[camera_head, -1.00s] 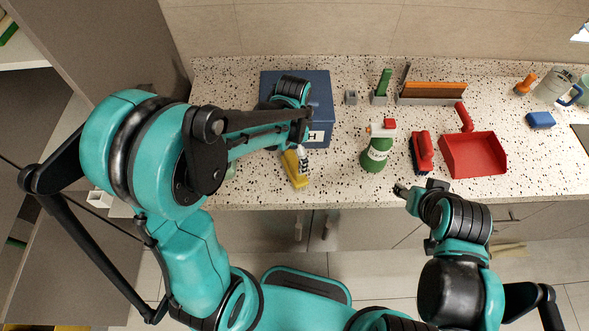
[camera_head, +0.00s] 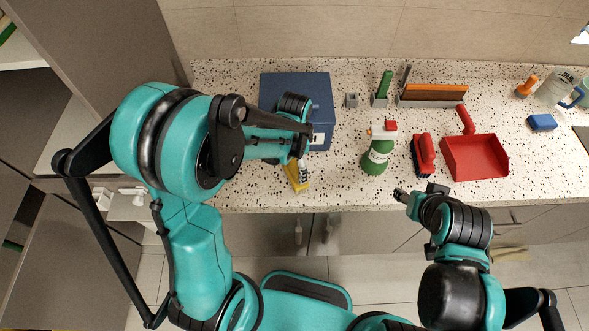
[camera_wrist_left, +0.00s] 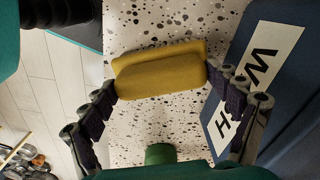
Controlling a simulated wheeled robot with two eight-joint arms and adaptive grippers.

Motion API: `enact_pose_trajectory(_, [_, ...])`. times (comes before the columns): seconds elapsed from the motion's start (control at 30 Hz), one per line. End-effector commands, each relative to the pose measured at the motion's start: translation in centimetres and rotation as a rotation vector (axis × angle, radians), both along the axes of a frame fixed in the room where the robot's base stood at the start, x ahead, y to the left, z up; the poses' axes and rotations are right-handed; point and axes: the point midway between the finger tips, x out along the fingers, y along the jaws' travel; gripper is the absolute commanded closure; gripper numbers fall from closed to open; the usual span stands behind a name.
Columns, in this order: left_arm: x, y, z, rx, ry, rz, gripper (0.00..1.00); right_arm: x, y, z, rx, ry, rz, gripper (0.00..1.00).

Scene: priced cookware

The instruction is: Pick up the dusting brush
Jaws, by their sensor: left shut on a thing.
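A yellow brush-like block (camera_head: 297,177) is at the counter's front, before the blue box. My left gripper (camera_head: 301,162) points down at it from above. In the left wrist view, the yellow block (camera_wrist_left: 160,75) lies crosswise between the two fingers of my left gripper (camera_wrist_left: 162,88), which is shut on it. I cannot tell whether it is clear of the counter. A red brush with dark bristles (camera_head: 425,153) lies beside the red dustpan (camera_head: 476,157). My right gripper (camera_head: 402,195) is off the counter's front edge, away from the brushes; its jaws are too small to read.
The blue box (camera_head: 297,85) stands close behind my left gripper. A green spray bottle (camera_head: 376,155) stands to the right. A green-handled tool (camera_head: 382,88), an orange-and-grey squeegee-like tool (camera_head: 433,95) and a blue sponge (camera_head: 541,122) are farther back. The counter's front left is bare.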

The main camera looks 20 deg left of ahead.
Motion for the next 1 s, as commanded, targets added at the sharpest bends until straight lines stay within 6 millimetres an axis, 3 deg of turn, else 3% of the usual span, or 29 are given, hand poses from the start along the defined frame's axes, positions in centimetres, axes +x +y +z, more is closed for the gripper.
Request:
enact_pose_trajectory(0.23, [0.0, 0.0, 1.2, 0.000, 0.000, 0.000, 0.61, 0.0, 0.0, 0.4, 0.000, 0.000, 0.000, 0.52])
enact_pose_trajectory(0.43, [-0.1, -0.3, 4.7, 0.000, 0.000, -0.002, 0.61, 0.0, 0.0, 1.3, 0.000, 0.000, 0.000, 0.52])
enact_pose_trajectory(0.8, [0.4, -8.7, 9.3, 0.000, 0.000, -0.006, 0.61, 0.0, 0.0, 2.3, 0.000, 0.000, 0.000, 0.52])
enact_pose_trajectory(1.0, [0.6, -11.1, 10.7, 0.000, 0.000, -0.002, 0.61, 0.0, 0.0, 2.5, 0.000, 0.000, 0.000, 0.52])
